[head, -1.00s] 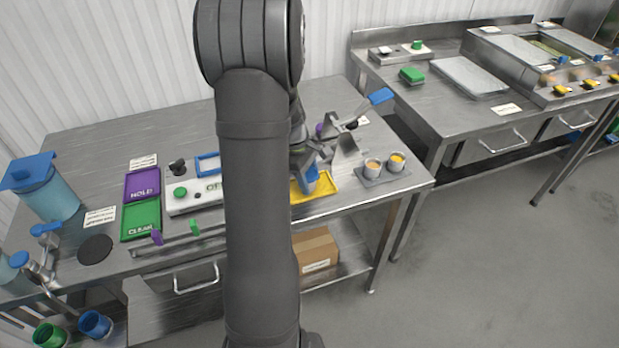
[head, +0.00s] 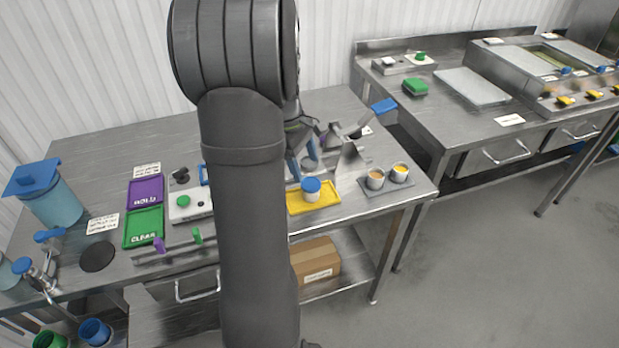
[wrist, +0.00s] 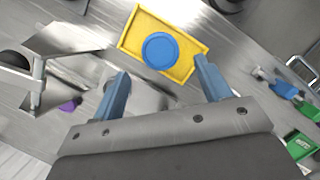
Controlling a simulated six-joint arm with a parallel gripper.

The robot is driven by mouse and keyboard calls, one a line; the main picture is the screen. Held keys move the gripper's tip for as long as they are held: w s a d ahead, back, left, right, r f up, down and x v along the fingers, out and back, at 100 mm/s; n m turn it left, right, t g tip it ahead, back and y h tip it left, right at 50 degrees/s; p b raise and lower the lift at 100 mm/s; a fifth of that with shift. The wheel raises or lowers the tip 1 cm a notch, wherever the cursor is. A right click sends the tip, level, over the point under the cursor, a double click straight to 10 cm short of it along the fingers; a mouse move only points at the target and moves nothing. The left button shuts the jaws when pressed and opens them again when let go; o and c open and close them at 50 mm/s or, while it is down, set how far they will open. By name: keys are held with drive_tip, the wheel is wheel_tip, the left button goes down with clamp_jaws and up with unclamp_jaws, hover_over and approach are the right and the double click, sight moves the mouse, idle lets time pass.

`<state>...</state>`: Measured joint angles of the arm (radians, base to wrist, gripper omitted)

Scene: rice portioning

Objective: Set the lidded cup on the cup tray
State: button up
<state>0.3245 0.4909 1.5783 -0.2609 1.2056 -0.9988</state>
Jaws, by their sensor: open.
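In the wrist view the round blue lid (wrist: 160,51) shows from above, inside the rim of the yellow tray (wrist: 196,50). My gripper (wrist: 160,78) is open, its two blue fingers spread apart with nothing between them. The fingers are apart from the cup. In the head view my gripper (head: 299,160) is behind the tray, partly hidden by my arm.
A metal stand (head: 350,163) with a blue-ended scoop (head: 383,106) is right of my gripper. A grey tray with two small cups (head: 375,179) sits at the table's right edge. Purple (head: 146,192) and green (head: 144,227) mats lie left, near a blue-lidded pitcher (head: 52,200).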

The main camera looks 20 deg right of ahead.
sight(315, 185)
drive_tip(key=shift+v, duration=1.55)
drive_tip(key=shift+f, duration=0.1)
drive_tip(key=x, duration=1.2)
drive_tip(key=shift+r, duration=2.05)
drive_tip(key=shift+f, duration=0.1)
